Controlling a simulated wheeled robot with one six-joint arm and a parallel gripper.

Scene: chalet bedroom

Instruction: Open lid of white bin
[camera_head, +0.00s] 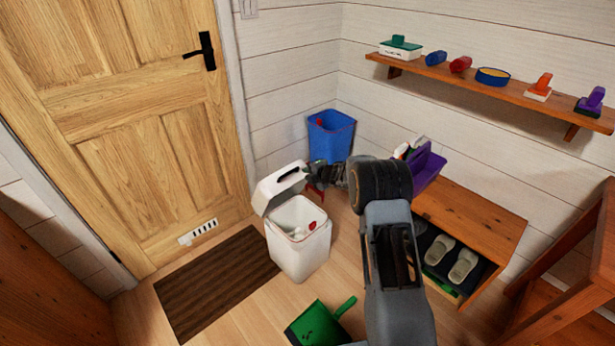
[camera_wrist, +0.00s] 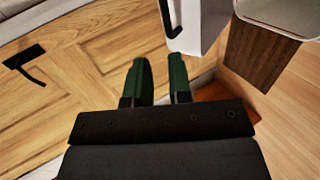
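The white bin (camera_head: 297,252) stands on the floor near the mat. Its lid (camera_head: 279,187) is raised and tilted back toward the door, so the bin's inside shows, with pale and red items in it. My gripper (camera_head: 316,174) is beside the lid's right end. In the wrist view its two dark green fingers (camera_wrist: 159,62) are apart, with nothing seen between them. The lid's white edge (camera_wrist: 205,30) is just beyond the right finger. I cannot tell whether they touch. The bin's rim (camera_wrist: 275,25) shows at the upper right of that view.
A blue bin (camera_head: 331,138) stands in the corner behind my gripper. A wooden bench (camera_head: 480,215) with slippers and a purple caddy (camera_head: 428,168) is on the right. A green dustpan (camera_head: 318,325) lies in front. A brown mat (camera_head: 218,285) lies before the wooden door (camera_head: 140,120).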

